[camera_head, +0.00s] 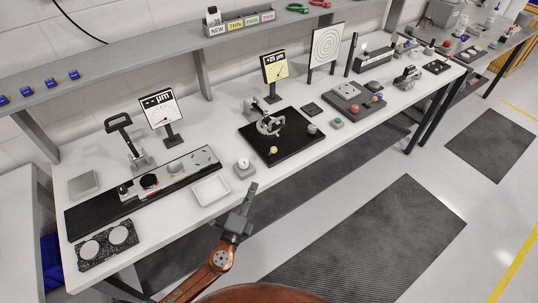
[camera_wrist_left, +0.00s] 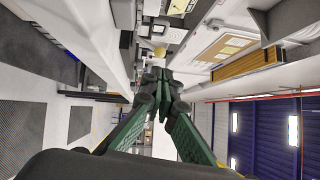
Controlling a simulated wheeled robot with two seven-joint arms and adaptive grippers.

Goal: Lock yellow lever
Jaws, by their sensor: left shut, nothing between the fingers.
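The yellow lever's round knob (camera_head: 273,150) shows at the front of the black base plate (camera_head: 292,152), which carries a grey metal fixture (camera_head: 268,125). I cannot make out the lever's arm or whether it is locked. A yellow round shape, likely the same knob (camera_wrist_left: 160,52), shows beyond the fingertips in the left wrist view. My left gripper (camera_head: 251,188) is shut and empty, in front of the bench's near edge, apart from the knob and to its lower left. Its fingers (camera_wrist_left: 158,78) meet in the wrist view. My right gripper is not in view.
A small grey block with a round top (camera_head: 243,169) and a white tray (camera_head: 211,190) stand near the bench edge, close to my left gripper. A gauge display (camera_head: 274,66) stands behind the fixture. A plate with red balls (camera_head: 352,100) lies farther right.

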